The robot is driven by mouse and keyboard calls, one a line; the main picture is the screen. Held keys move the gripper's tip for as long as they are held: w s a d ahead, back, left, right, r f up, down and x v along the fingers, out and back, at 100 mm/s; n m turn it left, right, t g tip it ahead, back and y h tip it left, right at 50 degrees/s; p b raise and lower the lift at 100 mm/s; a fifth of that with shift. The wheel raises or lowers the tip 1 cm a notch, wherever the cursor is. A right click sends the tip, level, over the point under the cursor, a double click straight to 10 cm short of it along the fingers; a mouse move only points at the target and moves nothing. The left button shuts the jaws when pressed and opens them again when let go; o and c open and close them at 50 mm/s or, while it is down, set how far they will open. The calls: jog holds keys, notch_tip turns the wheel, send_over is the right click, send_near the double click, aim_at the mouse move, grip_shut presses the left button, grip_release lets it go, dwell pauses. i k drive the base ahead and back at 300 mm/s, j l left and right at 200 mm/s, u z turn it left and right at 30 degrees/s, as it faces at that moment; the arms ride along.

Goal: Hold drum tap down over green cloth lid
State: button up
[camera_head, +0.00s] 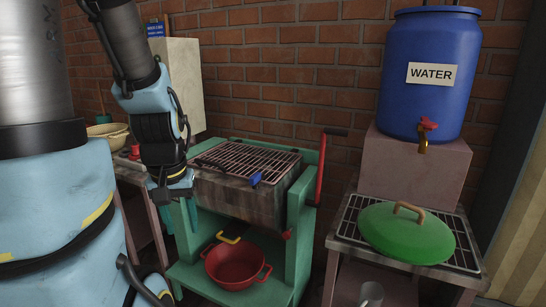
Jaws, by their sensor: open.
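The blue water drum (430,75) stands on a pinkish block at the right, with a white WATER label. Its tap (426,130) sits low on the front, with a red handle and a brass spout pointing down. The green lid (408,234) lies on a wire rack below the tap, slightly toward the front. Its arched tan handle (409,208) looks wrapped in cloth. My gripper (180,215) points down at the left, open, with nothing visible between its fingers. It is well left of the tap and lid, in front of the green frame.
A green frame (302,210) holds a grill box with a wire grate (245,160), a blue clip and a red lever at its right side. A red pot (235,266) sits on its lower shelf. A gap separates this frame from the rack table (350,232). A brick wall closes the back.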

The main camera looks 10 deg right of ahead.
aim_at(428, 125)
jog(key=z, duration=1.45)
